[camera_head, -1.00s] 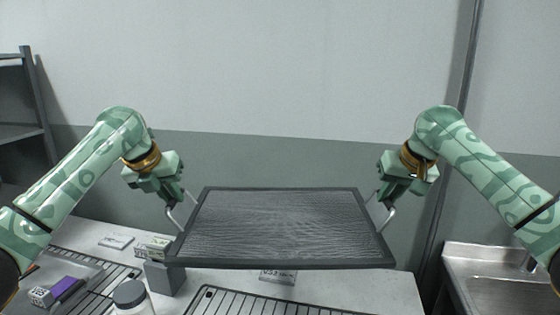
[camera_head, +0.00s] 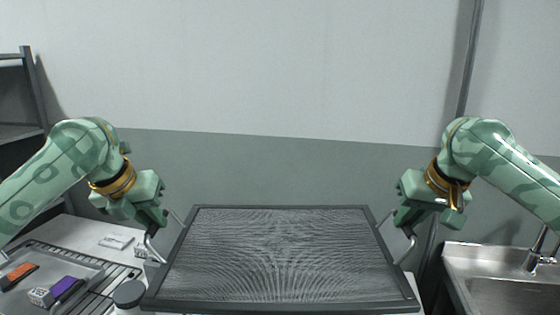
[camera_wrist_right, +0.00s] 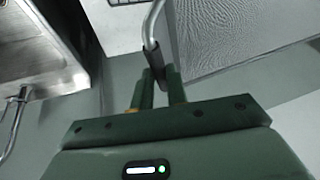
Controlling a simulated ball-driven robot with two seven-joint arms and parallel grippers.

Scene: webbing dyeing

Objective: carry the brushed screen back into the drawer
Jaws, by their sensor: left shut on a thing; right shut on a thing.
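The screen (camera_head: 280,255) is a dark-framed rectangle with grey mesh, held up level between my two arms in the head view. A wire handle sticks out at each side. My left gripper (camera_head: 155,226) is shut on the left handle. My right gripper (camera_head: 406,226) is shut on the right handle; in the right wrist view my right gripper (camera_wrist_right: 160,78) closes around the handle, with the screen's mesh (camera_wrist_right: 220,40) beyond it. The drawer cannot be made out in these views.
A white worktop (camera_head: 75,234) lies below, mostly hidden by the screen. On its left are a grey tray (camera_head: 20,295) with orange and purple items, and a jar with a dark lid (camera_head: 129,294). A steel sink (camera_head: 490,265) with a tap (camera_head: 540,255) stands at the right.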

